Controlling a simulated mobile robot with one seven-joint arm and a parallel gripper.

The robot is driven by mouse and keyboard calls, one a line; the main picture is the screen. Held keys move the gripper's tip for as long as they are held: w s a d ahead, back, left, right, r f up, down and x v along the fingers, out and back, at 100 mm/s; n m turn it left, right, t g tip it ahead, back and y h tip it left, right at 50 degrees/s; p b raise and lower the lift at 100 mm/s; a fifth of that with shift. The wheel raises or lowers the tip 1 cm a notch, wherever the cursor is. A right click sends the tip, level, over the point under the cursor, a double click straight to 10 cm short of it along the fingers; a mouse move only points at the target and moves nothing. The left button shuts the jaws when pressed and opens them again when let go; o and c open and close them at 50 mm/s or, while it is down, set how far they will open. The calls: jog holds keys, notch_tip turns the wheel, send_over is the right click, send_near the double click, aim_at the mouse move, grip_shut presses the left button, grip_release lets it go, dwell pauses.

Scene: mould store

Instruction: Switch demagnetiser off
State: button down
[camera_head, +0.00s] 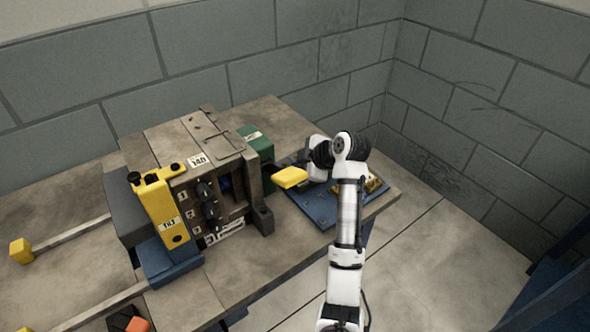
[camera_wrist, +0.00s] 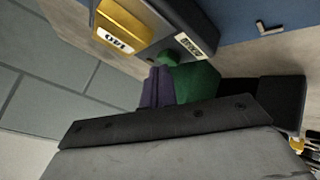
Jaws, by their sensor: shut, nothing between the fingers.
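I cannot tell for sure which unit is the demagnetiser. A green box (camera_head: 256,143) with a pale label stands behind the grey mould block on the bench. A green part (camera_wrist: 192,80) also shows in the wrist view, beside a purple-grey part. My gripper (camera_head: 286,166) is shut and empty, to the right of the green box, partly hidden by my arm. A yellow block (camera_head: 290,177) shows just below it; I cannot tell whether they touch. No switch or its position can be made out.
A grey mould block (camera_head: 215,150) stands left of my gripper, with a yellow labelled unit (camera_head: 168,215) at its left. A blue plate (camera_head: 318,208) lies under my arm. In the wrist view, a yellow labelled block (camera_wrist: 125,22) is at the top. Walls close the back and right.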

jog(key=shift+r, duration=0.2)
jog(key=shift+r+p, duration=2.05)
jog(key=shift+r, duration=1)
jog(key=shift+f, duration=0.1)
